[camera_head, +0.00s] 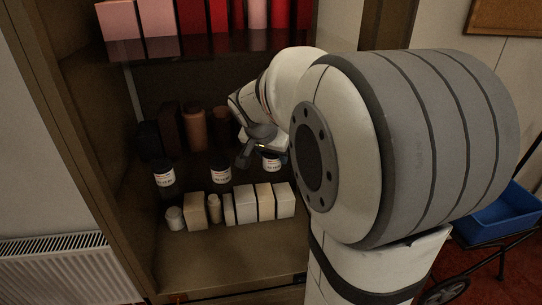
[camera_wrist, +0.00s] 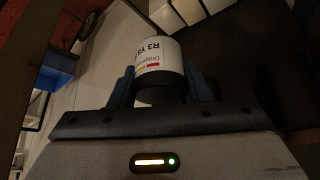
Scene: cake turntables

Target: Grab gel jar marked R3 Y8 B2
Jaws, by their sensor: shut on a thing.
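In the wrist view a small jar (camera_wrist: 158,55) with a white label and a black lid sits between the fingers of my gripper (camera_wrist: 160,85). The label shows "R3 Y8"; the rest of the code is not readable. My gripper is shut on this jar. In the head view my gripper (camera_head: 256,150) is inside the shelf unit, partly behind my arm, and the held jar (camera_head: 271,162) shows at its right. Two similar labelled jars, one at the left (camera_head: 163,173) and one in the middle (camera_head: 220,172), stand on the shelf; their codes are too small to read.
Cream boxes (camera_head: 245,203) and small containers stand on the level below the jars. Dark and brown containers (camera_head: 196,128) stand behind them. Red and pink boxes (camera_head: 194,15) fill the upper shelf. A blue bin (camera_head: 505,208) on a cart stands at the right.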

